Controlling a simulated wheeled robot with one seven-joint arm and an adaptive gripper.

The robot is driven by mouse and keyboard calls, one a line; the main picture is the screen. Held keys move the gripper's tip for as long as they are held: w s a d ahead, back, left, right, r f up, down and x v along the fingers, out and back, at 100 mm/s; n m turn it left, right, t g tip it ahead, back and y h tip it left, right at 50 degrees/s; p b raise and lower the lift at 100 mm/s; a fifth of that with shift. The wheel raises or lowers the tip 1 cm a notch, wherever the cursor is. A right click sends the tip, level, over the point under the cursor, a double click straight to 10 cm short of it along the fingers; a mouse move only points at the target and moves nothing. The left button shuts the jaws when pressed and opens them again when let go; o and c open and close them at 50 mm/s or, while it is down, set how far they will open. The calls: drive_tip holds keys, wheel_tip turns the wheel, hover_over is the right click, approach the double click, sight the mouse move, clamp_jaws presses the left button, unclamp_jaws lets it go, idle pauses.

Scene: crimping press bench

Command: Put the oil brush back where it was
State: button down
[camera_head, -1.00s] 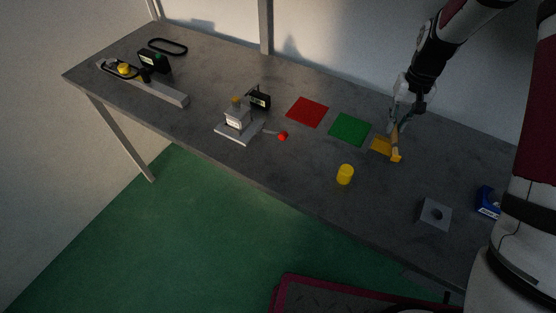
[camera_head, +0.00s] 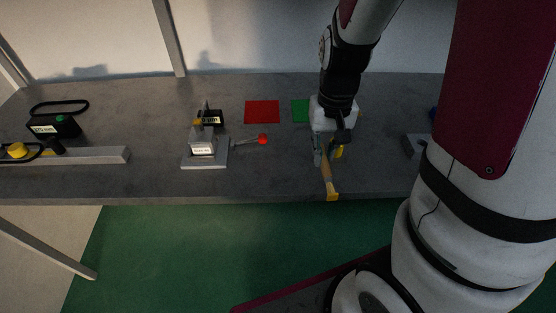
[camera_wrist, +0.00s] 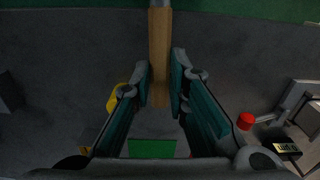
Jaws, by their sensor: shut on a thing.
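The oil brush (camera_head: 327,179) has a wooden handle and a yellow-orange end. It hangs tilted below my gripper (camera_head: 322,152), near the front edge of the bench in the head view. In the wrist view the wooden handle (camera_wrist: 160,55) lies between the two teal finger pads of my gripper (camera_wrist: 162,88), which is shut on it. The far end of the brush runs out of the top of the wrist view. The yellow cylinder (camera_head: 339,152) stands close beside the brush; part of it (camera_wrist: 114,98) shows left of the fingers in the wrist view.
The press (camera_head: 203,145) with its red-knobbed lever (camera_head: 262,139) stands left of my gripper. Red (camera_head: 262,111) and green (camera_head: 300,110) squares lie behind. A grey block (camera_head: 412,146) is to the right, partly hidden by my arm. The bench is clear between press and brush.

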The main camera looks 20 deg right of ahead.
sight(328, 167)
drive_tip(key=s, duration=0.1)
drive_tip(key=s+f, duration=0.1)
drive_tip(key=s, duration=0.1)
drive_tip(key=shift+a+f+m+b, duration=0.1)
drive_tip(key=shift+a+m+b, duration=0.05)
drive_tip(key=shift+m+b, duration=0.2)
drive_tip(key=w+a, duration=0.1)
drive_tip(key=w, duration=0.3)
drive_tip(key=w+a+f, duration=0.1)
drive_tip(key=w+a, duration=0.1)
drive_tip(key=w, duration=0.3)
drive_tip(key=w+a, duration=0.2)
drive_tip(key=w, duration=0.3)
drive_tip(key=shift+w+f, duration=0.25)
drive_tip(key=shift+f, duration=1.75)
drive_tip(key=shift+f, duration=0.1)
drive_tip(key=c, duration=1.6)
unclamp_jaws()
drive_tip(key=shift+o, duration=0.2)
